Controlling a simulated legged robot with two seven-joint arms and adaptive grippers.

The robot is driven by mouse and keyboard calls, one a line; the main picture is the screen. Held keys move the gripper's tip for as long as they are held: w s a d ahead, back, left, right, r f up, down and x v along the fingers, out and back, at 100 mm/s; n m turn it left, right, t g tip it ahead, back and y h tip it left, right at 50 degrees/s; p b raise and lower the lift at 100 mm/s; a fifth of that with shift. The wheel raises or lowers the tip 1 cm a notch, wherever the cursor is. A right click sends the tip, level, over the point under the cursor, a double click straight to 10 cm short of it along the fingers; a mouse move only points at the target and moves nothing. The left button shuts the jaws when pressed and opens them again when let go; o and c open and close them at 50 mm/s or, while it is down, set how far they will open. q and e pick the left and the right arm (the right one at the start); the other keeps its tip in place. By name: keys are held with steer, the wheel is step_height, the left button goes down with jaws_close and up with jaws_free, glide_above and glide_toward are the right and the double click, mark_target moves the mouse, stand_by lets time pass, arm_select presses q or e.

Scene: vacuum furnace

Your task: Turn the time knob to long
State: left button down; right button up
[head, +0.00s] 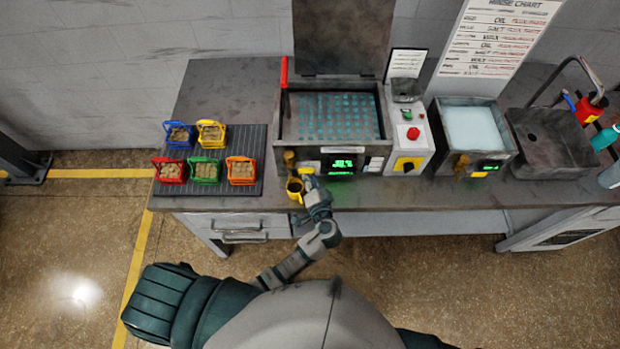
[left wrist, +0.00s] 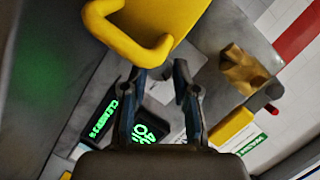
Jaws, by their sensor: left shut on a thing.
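The cleaning tank (head: 335,155) stands mid-bench with a green lit display (head: 342,164) on its front; the display also shows in the left wrist view (left wrist: 146,130). My left gripper (head: 308,176) is at the tank's front panel, left of the display. In the left wrist view its fingertips (left wrist: 161,73) stand a little apart, closed about a small grey part, seemingly the time knob. The knob is mostly hidden, so its setting cannot be read. My right gripper is out of view.
A brass valve (head: 289,158) is left of the gripper. A control box with a red button (head: 413,133) and a rinse tank (head: 471,126) stand to the right. Several coloured baskets sit on a black mat (head: 215,188) at left. A sink (head: 550,140) is far right.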

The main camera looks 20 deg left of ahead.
arm_select(q)
steer(key=shift+f+m, duration=0.35)
steer(key=shift+m, duration=0.35)
steer(key=m, duration=0.1)
steer(key=m+y, duration=0.1)
steer(key=m, duration=0.1)
steer(key=shift+d+f+t+y+b, duration=0.1)
steer(key=shift+f+t+y+b, duration=0.05)
steer(key=shift+t+y+b, duration=0.15)
steer(key=shift+m+t+y+b, duration=0.3)
steer(key=shift+m+t+y, duration=0.25)
steer(key=shift+m, duration=1.45)
steer(key=c, duration=0.9)
jaws_free()
steer(key=shift+w, duration=0.1)
